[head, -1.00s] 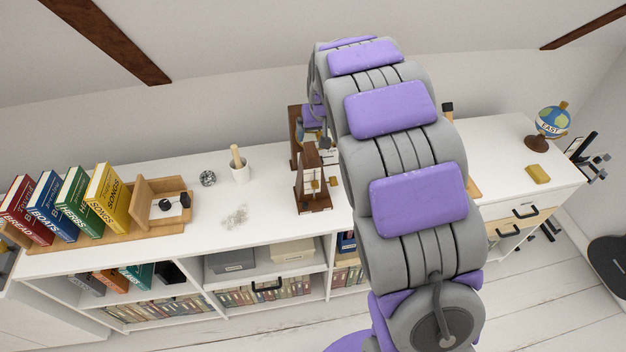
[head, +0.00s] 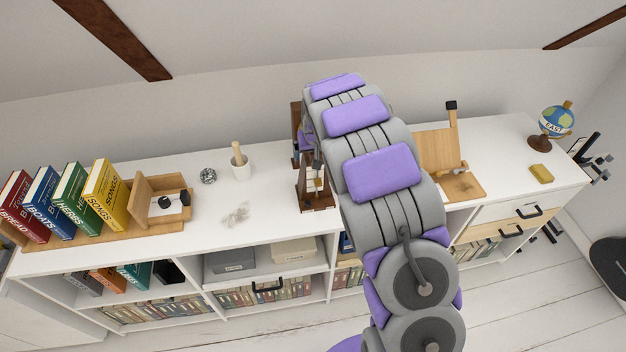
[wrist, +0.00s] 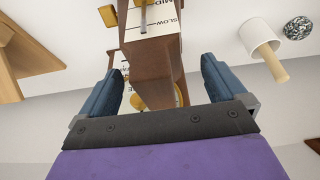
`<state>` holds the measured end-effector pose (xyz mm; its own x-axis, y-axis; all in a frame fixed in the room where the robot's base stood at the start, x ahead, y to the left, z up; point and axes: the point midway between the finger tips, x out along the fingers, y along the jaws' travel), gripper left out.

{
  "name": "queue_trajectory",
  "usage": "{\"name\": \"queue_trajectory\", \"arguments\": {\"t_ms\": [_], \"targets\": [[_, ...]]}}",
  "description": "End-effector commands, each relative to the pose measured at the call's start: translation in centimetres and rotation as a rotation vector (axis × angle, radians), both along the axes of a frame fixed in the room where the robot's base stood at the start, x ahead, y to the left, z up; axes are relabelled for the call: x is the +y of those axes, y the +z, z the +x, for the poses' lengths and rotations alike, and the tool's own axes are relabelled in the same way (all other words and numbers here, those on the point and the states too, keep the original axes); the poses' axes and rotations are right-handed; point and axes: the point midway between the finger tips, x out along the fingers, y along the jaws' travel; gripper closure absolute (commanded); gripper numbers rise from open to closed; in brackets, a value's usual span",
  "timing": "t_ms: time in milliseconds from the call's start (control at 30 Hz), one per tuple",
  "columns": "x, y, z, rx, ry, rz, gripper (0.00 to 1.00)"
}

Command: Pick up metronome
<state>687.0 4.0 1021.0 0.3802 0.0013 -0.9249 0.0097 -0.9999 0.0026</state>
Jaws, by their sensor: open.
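The metronome, a brown wooden body with a white scale, stands on the white cabinet top near the middle in the head view (head: 316,203). My arm partly covers it there. In the wrist view the metronome (wrist: 150,50) appears upside down, with "SLOW" and "MID" readable on its scale and brass parts beside it. My gripper (wrist: 162,72) is open, its two blue fingers on either side of the brown wood with visible gaps. I cannot tell whether either finger touches it. The gripper is mostly hidden behind my arm in the head view.
A white mortar with pestle (head: 240,168) and a patterned ball (head: 208,176) stand left of the metronome. Another brown wooden object (head: 296,122) is close behind it. A wooden stand (head: 437,150) is to the right. The cabinet top is clear between mortar and metronome.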

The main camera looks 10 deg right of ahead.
Motion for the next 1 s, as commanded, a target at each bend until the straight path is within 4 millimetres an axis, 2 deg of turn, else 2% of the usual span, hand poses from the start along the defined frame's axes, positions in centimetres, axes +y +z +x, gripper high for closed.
{"name": "queue_trajectory", "arguments": {"t_ms": [33, 100, 367, 1000], "targets": [[-0.16, -0.97, 0.3, 0.001, -0.002, 0.001, 0.02], [-0.17, -1.61, 0.6, 0.0, -0.002, 0.001, 0.02], [-0.25, -1.79, 0.77, -0.003, -0.001, 0.001, 0.02], [-0.11, -1.83, 0.79, -0.002, -0.001, 0.0, 0.62]]}}
